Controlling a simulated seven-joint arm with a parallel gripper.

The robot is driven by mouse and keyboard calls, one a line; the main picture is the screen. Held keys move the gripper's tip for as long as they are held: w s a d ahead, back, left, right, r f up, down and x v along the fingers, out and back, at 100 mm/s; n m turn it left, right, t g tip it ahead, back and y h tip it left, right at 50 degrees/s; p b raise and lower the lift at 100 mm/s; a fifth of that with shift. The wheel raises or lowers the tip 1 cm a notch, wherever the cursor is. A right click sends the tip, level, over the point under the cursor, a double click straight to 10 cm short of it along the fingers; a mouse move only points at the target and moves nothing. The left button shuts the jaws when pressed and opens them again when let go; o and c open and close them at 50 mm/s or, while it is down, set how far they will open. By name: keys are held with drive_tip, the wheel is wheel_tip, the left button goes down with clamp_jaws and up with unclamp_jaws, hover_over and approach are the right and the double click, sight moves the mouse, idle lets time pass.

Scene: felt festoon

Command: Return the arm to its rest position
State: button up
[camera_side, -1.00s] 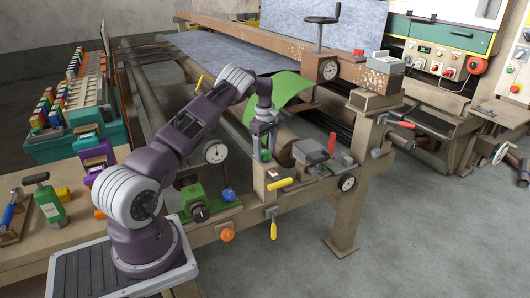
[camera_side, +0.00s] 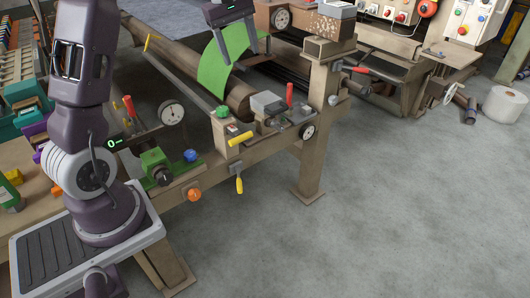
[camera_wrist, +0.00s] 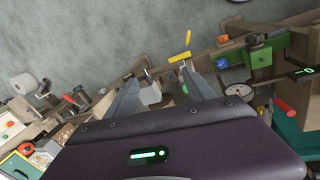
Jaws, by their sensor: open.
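My gripper (camera_side: 239,57) hangs at the top of the side view with its two fingers spread and pointing down. It overlaps the green felt sheet (camera_side: 213,75) in the picture; I cannot tell whether they touch. In the wrist view my gripper (camera_wrist: 162,74) shows both fingers well apart, with nothing clearly held between them. A pale block (camera_wrist: 150,95) shows in the gap, seemingly on the bench beyond. My upper arm stands nearly upright at the left of the side view, and the links joining it to the gripper are out of frame.
The machine frame carries a round dial (camera_side: 172,113), a green clamp (camera_side: 157,166), a yellow handle (camera_side: 240,138) and a red-handled lever (camera_side: 290,95). A roller (camera_side: 175,60) runs behind them. A white roll (camera_side: 502,104) lies on the open floor at right.

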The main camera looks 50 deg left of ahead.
drive_tip(key=s+d+r+m+t, duration=0.1)
drive_tip(key=s+d+r+m, duration=0.5)
drive_tip(key=s+d, duration=0.5)
drive_tip(key=s+d+f+m+t, duration=0.1)
drive_tip(key=s+d+f+m, duration=0.1)
drive_tip(key=s+d+m, duration=0.2)
drive_tip(key=s+d+f+m+t, duration=0.1)
drive_tip(key=s+d+m, duration=0.4)
drive_tip(key=s, duration=0.7)
drive_tip(key=d+f, duration=0.1)
drive_tip(key=d, duration=0.1)
drive_tip(key=shift+s+d+f+m, duration=0.2)
drive_tip(key=shift+d+m, duration=0.1)
drive_tip(key=shift+d, duration=0.05)
